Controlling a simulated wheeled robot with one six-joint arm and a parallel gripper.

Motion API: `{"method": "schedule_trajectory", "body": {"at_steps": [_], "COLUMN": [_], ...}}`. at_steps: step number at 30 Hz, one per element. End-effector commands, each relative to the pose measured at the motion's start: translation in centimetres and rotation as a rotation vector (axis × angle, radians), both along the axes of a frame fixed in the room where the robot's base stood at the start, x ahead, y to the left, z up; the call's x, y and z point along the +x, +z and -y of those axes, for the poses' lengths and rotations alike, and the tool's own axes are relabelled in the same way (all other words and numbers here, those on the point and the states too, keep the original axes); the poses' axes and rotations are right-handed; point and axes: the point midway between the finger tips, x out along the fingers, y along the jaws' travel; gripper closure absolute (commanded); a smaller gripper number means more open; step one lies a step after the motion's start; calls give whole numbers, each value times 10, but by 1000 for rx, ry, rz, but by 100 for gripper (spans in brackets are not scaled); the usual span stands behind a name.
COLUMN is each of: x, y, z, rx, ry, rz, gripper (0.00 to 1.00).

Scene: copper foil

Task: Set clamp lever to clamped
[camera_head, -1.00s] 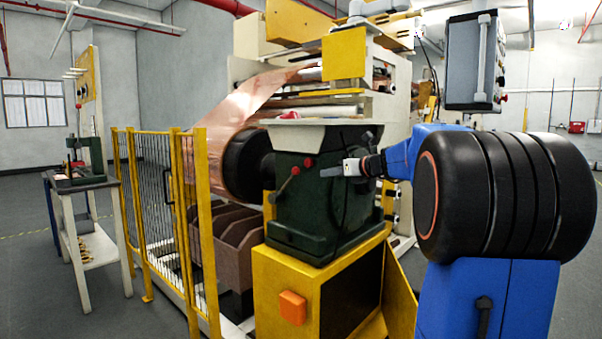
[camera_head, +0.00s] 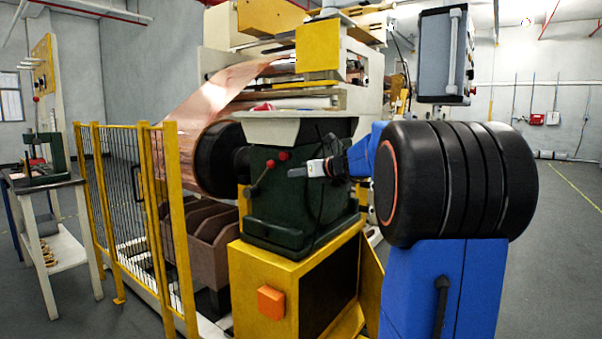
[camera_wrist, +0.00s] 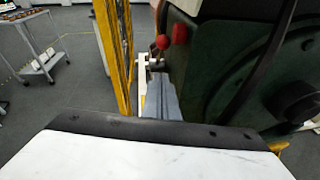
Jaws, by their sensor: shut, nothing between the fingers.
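The dark green machine housing (camera_head: 285,215) stands in the middle of the head view, on a yellow base. A lever with a red knob (camera_head: 269,164) sticks out from its left part, its arm slanting down to the left. A second red knob (camera_head: 283,156) sits just beside it. Which of them is the clamp lever I cannot tell. Both red knobs (camera_wrist: 180,33) also show at the top of the wrist view. My gripper (camera_head: 297,172) is shut and empty, in front of the housing and just right of the knobs. Its grey fingers (camera_wrist: 160,100) point toward the knobs, apart from them.
A yellow fence (camera_head: 140,215) stands left of the machine. Brown bins (camera_head: 215,235) lie behind it. A copper foil sheet (camera_head: 220,95) runs down to a black roll (camera_head: 218,158). A side table (camera_head: 50,184) stands at the far left. Open floor lies at the right.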

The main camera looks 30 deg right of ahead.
Motion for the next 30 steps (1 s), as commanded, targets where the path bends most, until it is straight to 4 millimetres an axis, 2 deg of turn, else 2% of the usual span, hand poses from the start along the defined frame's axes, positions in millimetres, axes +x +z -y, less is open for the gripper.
{"method": "schedule_trajectory", "body": {"at_steps": [9, 15, 21, 30], "x": [53, 74, 83, 84], "y": [-16, 0, 6, 7], "z": [-12, -13, -15, -15], "rx": [0, -1, 0, 0], "ry": [1, 0, -1, -1], "rz": [-2, 0, 1, 1], "gripper": [100, 100, 100, 100]}}
